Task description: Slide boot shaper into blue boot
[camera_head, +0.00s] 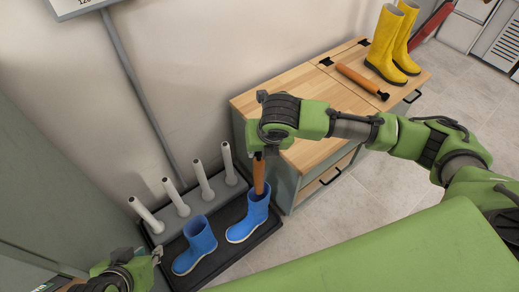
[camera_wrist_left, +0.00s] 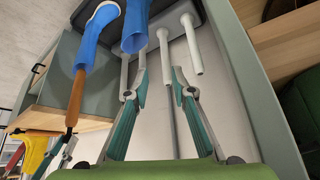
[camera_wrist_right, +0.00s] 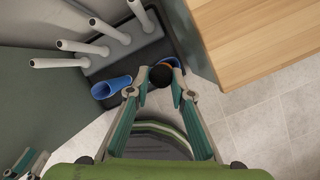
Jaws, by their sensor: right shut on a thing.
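My right gripper (camera_head: 259,152) is shut on an orange-brown boot shaper (camera_head: 259,178), held upright with its lower end at the opening of the right-hand blue boot (camera_head: 250,218). How deep it sits inside is hidden. In the right wrist view the shaper's dark end (camera_wrist_right: 161,75) lies between the fingers. The left wrist view shows the shaper (camera_wrist_left: 75,98) meeting the boot's opening (camera_wrist_left: 88,52). A second blue boot (camera_head: 196,246) stands to the left, empty. My left gripper (camera_wrist_left: 157,78) is open and empty, low at the left in the head view (camera_head: 156,256).
The boots stand on a dark tray (camera_head: 225,266) before a grey rack with several white pegs (camera_head: 187,208). A wooden-topped cabinet (camera_head: 312,88) at right carries another shaper (camera_head: 361,81) and yellow boots (camera_head: 386,48). The floor at right is clear.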

